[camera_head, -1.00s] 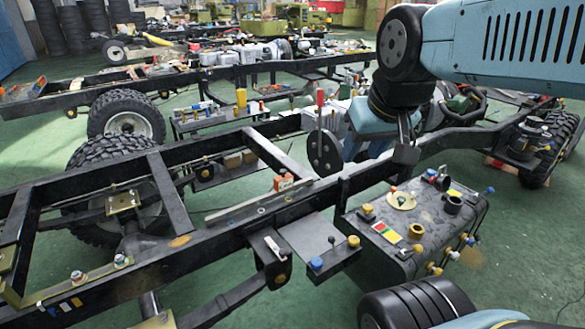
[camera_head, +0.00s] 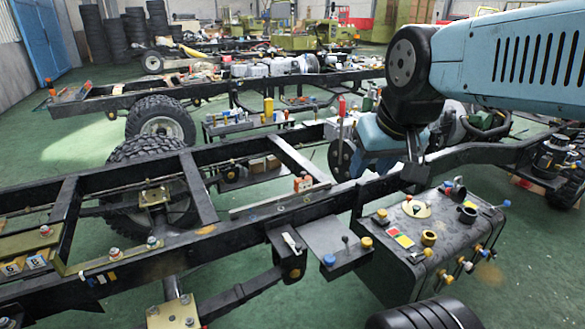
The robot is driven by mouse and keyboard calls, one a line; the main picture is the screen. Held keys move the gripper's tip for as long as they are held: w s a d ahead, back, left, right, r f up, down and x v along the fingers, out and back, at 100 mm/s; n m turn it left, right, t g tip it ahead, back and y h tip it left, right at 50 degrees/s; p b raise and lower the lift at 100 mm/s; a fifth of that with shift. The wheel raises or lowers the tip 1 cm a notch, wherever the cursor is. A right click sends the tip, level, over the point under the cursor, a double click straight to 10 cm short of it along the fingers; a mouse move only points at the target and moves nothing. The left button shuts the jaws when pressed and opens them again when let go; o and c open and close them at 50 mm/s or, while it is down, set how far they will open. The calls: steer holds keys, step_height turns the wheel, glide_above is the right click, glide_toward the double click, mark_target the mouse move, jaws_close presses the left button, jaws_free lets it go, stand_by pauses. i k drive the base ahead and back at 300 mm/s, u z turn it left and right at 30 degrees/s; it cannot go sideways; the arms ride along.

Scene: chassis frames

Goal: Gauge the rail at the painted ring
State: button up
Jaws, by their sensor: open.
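The rail is a long black chassis beam (camera_head: 180,250) running from the lower left towards the right, beneath my arm. Small round marks show along its top: an orange-yellow patch (camera_head: 207,230) on the left, and faint ring-like marks (camera_head: 252,218) further right. I cannot tell which is the painted ring. My gripper (camera_head: 414,178) hangs from the dark wrist, pointing down above the right part of the rail. Its jaws are small and dark against the rail; they are open, and I see nothing held. The gap between gripper and rail cannot be judged.
A grey flat strip (camera_head: 275,200) and small orange-white box (camera_head: 303,183) lie along the rail. A black tank (camera_head: 405,270) with coloured caps stands right. A shelf (camera_head: 330,240) with knobs juts beside it. Tyres (camera_head: 155,160) stand behind. Green floor (camera_head: 75,140) is clear at left.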

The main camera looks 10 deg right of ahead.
mark_target(305, 183)
steer(key=i, duration=0.85)
steer(key=z, duration=0.05)
